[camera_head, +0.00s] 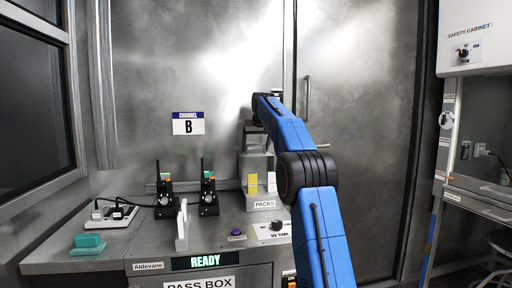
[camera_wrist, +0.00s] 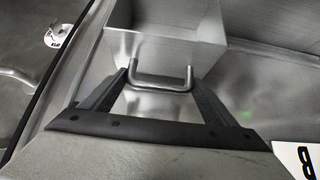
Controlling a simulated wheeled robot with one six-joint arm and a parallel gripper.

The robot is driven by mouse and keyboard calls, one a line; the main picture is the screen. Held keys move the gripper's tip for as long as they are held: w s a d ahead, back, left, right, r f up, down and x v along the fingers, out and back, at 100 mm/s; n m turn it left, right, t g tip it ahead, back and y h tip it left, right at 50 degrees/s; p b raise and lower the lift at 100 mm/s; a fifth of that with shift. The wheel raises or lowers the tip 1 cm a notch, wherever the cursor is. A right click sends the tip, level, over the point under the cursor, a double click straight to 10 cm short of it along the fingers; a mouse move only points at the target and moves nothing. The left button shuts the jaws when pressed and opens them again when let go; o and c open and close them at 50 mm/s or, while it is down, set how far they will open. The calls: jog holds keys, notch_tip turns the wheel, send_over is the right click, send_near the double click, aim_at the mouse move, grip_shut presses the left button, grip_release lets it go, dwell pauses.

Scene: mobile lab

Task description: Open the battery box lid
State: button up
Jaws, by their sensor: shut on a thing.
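In the wrist view, my gripper (camera_wrist: 160,72) is shut on a U-shaped metal handle (camera_wrist: 160,86), with one finger at each end of its bar. The handle stands out from a grey, box-shaped metal part (camera_wrist: 165,22), which I take to be the battery box with its lid. I cannot tell from these frames whether the lid is raised. In the head view, my blue arm reaches to the back wall, and its end hides the gripper, the handle and most of the box.
A PACKS stand (camera_head: 263,204) with yellow and white packs is below my arm's end. Two black radios (camera_head: 208,190) in chargers, a teal block (camera_head: 88,241) and a white upright piece (camera_head: 182,228) stand on the counter to the left. A safety cabinet (camera_head: 470,40) is at right.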

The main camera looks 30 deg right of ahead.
jog(key=shift+r, duration=0.15)
jog(key=o, duration=1.5)
jog(key=v, duration=1.7)
jog(key=shift+s+r, duration=0.1)
